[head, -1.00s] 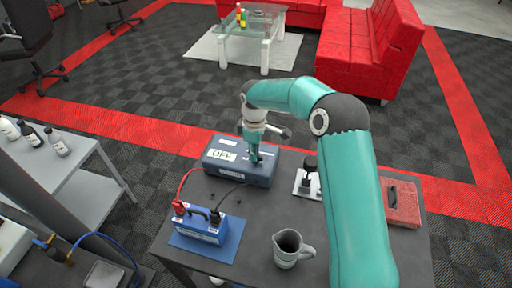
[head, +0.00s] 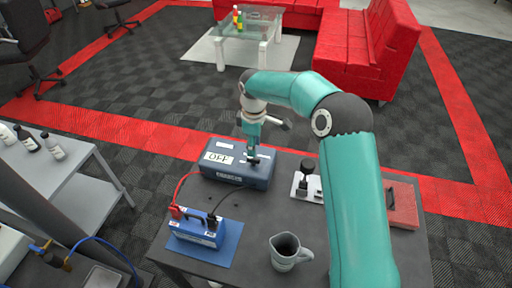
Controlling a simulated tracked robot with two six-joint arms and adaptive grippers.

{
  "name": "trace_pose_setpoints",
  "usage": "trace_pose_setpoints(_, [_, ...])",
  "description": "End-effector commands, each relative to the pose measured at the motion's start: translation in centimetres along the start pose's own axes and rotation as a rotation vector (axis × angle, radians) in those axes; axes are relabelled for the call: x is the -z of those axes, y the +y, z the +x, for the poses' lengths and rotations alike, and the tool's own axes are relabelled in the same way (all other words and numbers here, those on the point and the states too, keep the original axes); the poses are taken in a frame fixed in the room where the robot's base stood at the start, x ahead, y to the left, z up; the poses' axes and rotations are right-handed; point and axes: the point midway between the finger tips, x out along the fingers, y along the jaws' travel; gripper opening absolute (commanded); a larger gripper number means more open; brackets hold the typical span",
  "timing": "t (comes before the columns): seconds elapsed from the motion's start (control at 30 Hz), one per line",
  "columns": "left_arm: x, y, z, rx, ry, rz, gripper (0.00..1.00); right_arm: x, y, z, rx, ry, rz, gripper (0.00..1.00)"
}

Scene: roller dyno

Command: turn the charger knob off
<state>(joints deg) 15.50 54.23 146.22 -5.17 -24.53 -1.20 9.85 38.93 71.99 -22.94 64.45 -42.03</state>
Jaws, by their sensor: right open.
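The charger (head: 222,174) is a dark blue-grey box at the back of the dark table, with a white label reading OFF on its top. Red and black leads run from it to a blue battery (head: 198,231) on a blue mat. My right gripper (head: 252,158) is open and points down at the right part of the charger's top. The knob is hidden or too small to make out under the fingers, and I cannot tell whether they touch it. My left gripper is not in view.
A grey jug (head: 287,254) stands at the table's front. A white plate with a black-handled item (head: 305,182) and a red box (head: 403,205) lie to the right. A grey side table (head: 70,190) with bottles is at the left. The table's middle is clear.

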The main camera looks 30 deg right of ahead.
Motion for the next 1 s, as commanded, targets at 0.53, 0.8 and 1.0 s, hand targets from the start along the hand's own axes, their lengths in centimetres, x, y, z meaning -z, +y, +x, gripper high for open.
trace_pose_setpoints(0.53, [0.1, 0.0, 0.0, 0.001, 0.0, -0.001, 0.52, 0.5, 1.3, -9.7, -0.027, 0.027, 0.012, 0.41])
trace_pose_setpoints(0.8, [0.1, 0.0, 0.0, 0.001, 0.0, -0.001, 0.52, 0.5, 1.3, -10.0, -0.028, 0.028, 0.012, 0.41])
trace_pose_setpoints(1.0, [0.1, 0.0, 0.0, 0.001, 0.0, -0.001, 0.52, 0.4, 1.3, -9.9, -0.028, 0.027, 0.012, 0.41])
